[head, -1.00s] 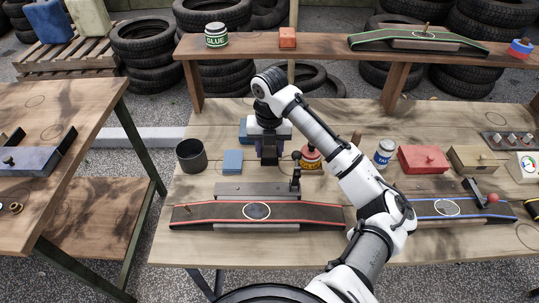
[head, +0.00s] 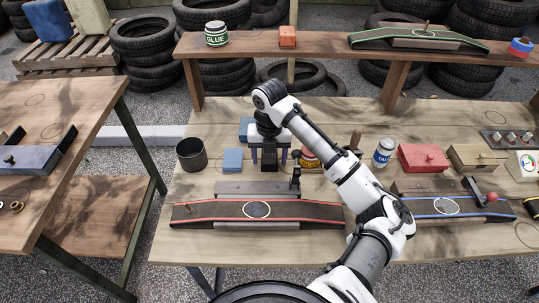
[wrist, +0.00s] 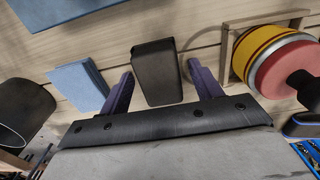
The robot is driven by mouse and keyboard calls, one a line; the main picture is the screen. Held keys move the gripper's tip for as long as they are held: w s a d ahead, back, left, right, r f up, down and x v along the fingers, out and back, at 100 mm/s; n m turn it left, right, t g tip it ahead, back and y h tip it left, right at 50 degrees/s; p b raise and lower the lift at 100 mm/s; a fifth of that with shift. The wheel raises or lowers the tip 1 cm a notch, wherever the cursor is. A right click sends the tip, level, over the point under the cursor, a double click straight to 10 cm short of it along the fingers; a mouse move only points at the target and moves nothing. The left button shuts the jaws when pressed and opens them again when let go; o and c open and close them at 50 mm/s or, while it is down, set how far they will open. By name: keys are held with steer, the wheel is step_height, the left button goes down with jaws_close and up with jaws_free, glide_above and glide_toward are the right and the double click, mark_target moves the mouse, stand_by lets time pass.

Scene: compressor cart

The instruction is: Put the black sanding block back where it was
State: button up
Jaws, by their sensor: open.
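The black sanding block (head: 269,160) stands on the workbench just behind the red-edged belt. In the wrist view the black block (wrist: 157,72) lies between the two purple fingers of my gripper (wrist: 160,76), with a visible gap on each side. In the head view my gripper (head: 269,155) is open over the block, with one finger on either side. The block's underside and its contact with the bench are hidden.
A blue block (head: 232,160) and a dark can (head: 191,155) stand left of the gripper. Another blue piece (head: 246,127) is behind. A disc stack (wrist: 275,60) is close on the right. The red-edged belt (head: 205,213) lies in front. Empty ring outlines mark the left table.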

mark_target(270, 155)
step_height(270, 155, up, 12)
steer(key=b, duration=0.1)
steer(key=shift+r, duration=0.2)
